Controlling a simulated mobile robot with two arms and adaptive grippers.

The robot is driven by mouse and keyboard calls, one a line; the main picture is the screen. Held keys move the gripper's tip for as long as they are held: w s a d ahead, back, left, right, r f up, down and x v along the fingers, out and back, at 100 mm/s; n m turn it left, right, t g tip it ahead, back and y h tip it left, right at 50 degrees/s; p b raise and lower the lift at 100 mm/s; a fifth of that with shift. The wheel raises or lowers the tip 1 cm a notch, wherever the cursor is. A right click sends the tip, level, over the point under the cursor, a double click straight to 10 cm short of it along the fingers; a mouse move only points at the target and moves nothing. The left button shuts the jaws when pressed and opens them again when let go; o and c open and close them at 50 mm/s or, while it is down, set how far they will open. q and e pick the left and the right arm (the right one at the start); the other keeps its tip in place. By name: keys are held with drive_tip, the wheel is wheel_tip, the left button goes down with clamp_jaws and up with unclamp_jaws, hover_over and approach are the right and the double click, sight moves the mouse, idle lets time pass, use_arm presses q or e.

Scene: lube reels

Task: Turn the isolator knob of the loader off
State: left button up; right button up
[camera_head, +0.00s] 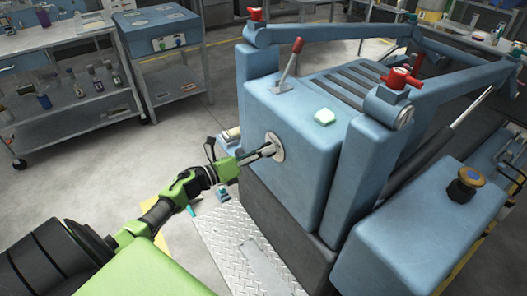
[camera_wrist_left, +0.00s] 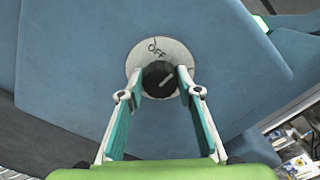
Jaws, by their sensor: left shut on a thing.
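The loader (camera_head: 300,100) is a blue machine in the middle of the head view. A round pale plate (camera_head: 278,143) sits on its side face. In the left wrist view, the plate (camera_wrist_left: 137,66) carries the word OFF near its top. The isolator knob (camera_wrist_left: 158,73) is black and round, with a light pointer mark slanting toward the upper right, not straight at OFF. My left gripper (camera_head: 267,151) is shut on the knob, with one fingertip on each side in the left wrist view (camera_wrist_left: 160,82). The knob is hidden in the head view. My right gripper is not in view.
A metal tread plate (camera_head: 240,245) lies below the left gripper. A shelved workbench (camera_head: 75,110) and blue cabinet (camera_head: 160,30) stand at the left. Grey floor is open between.

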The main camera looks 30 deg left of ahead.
use_arm(q)
drive_tip(key=shift+a+f+n+p, duration=0.1)
drive_tip(key=shift+n+p, duration=0.8)
drive_tip(key=shift+n, duration=4)
drive_tip(key=o, duration=1.1)
drive_tip(key=shift+s, duration=0.15)
drive_tip(key=v, duration=1.1)
drive_tip(key=shift+s+a, duration=0.15)
drive_tip(key=shift+s, duration=0.2)
